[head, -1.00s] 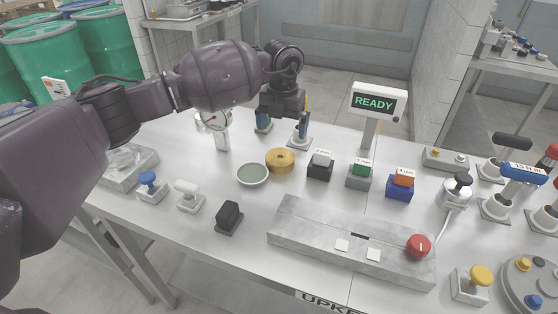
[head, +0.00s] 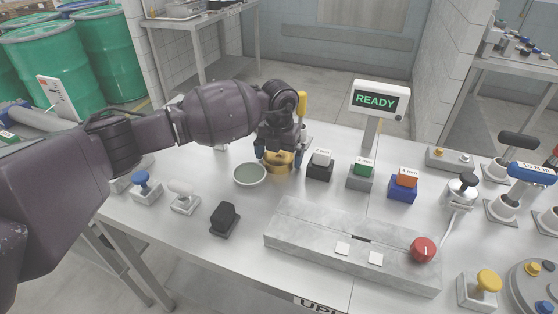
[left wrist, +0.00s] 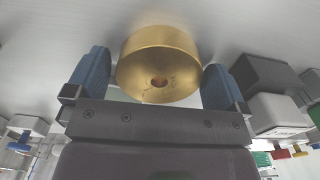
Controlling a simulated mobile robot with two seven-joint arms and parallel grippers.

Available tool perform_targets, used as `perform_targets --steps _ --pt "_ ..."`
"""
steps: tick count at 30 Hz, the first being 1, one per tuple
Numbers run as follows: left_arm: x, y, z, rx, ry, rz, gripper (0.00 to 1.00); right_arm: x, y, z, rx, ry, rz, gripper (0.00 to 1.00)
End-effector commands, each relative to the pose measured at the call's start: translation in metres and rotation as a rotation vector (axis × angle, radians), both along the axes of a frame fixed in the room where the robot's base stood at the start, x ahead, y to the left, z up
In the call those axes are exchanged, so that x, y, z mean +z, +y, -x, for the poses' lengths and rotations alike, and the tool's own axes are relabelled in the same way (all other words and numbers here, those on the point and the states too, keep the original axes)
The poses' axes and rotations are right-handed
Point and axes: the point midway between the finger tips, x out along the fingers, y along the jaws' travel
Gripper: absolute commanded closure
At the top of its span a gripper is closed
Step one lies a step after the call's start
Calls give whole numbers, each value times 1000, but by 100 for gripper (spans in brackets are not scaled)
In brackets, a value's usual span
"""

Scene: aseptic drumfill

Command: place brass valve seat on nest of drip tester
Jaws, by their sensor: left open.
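The brass valve seat (head: 277,167) is a thick gold ring with a small central hole, standing on the white table beside a shallow pale green dish (head: 250,174). My left gripper (head: 279,152) is at it, its blue fingers open on either side. In the left wrist view the seat (left wrist: 158,55) sits between the spread fingers, with a visible gap at the right finger. A display reading READY (head: 376,100) stands behind a grey slab (head: 350,245) with a red knob. I cannot tell which part is the drip tester's nest. My right gripper is not in view.
Small blocks stand right of the seat: black-and-white (head: 320,164), green (head: 362,171) and orange-and-blue (head: 403,185). A silver round fixture (head: 461,190) is at the right. Bare table lies before the seat.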

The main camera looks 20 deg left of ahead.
Motion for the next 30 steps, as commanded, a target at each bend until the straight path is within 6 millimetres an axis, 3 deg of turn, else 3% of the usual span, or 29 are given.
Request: perform_targets --steps 3,15,16,17,25,30 --pt "2 0 0 0 -2 0 2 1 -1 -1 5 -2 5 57" --pt "1 0 0 0 -1 -1 62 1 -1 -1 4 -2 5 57" --pt "3 0 -1 0 -3 0 62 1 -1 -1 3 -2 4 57" --pt "3 0 -1 0 -3 0 68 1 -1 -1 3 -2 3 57" --pt "8 0 -1 0 -4 0 68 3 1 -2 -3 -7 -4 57" --pt "31 0 -1 0 -8 0 68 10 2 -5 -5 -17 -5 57"
